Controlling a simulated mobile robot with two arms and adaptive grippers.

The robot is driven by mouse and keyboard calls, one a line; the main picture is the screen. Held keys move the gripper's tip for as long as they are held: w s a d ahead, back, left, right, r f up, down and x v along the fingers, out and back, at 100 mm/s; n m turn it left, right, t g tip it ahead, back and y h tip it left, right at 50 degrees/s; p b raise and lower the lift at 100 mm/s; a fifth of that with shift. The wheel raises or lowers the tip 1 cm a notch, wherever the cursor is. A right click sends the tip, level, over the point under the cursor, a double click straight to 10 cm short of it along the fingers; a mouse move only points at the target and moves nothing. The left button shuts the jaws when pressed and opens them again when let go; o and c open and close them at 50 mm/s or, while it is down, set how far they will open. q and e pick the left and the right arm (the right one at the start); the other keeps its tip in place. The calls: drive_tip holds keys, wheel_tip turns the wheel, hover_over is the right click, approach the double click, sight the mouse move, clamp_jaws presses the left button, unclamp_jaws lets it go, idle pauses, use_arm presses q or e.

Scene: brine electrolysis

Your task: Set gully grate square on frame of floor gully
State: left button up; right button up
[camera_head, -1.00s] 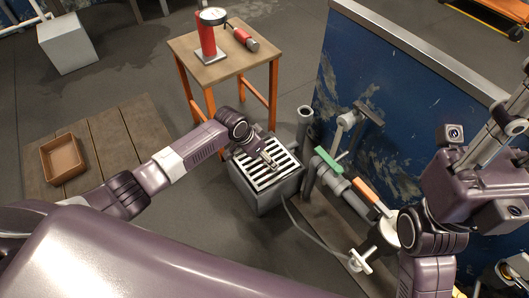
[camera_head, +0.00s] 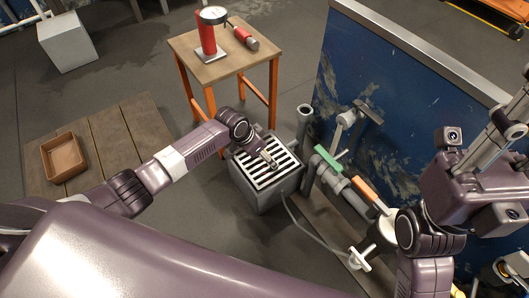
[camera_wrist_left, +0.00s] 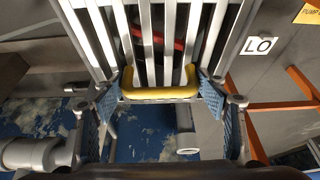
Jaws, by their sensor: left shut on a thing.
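The gully grate (camera_head: 276,174), a pale slatted square, lies over the top of the grey box-shaped floor gully (camera_head: 266,199) in the head view. Its edges look roughly in line with the box, but whether it touches the frame all round I cannot tell. My left gripper (camera_head: 268,160) is over the grate.
A wooden table (camera_head: 224,57) with orange legs stands behind the gully, bearing a red gauge stand (camera_head: 207,40). A blue panel (camera_head: 385,90) and pipework with a green handle (camera_head: 328,158) stand close at right. A brown tray (camera_head: 64,158) lies on planks at left.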

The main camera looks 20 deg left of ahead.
use_arm(q)
drive_tip(key=shift+f, duration=0.5)
idle(0.8)
drive_tip(key=o, duration=1.6)
drive_tip(key=shift+o, duration=0.3)
drive_tip(key=shift+f, duration=0.1)
drive_tip(key=v, duration=1.2)
drive_tip(key=shift+a, duration=0.1)
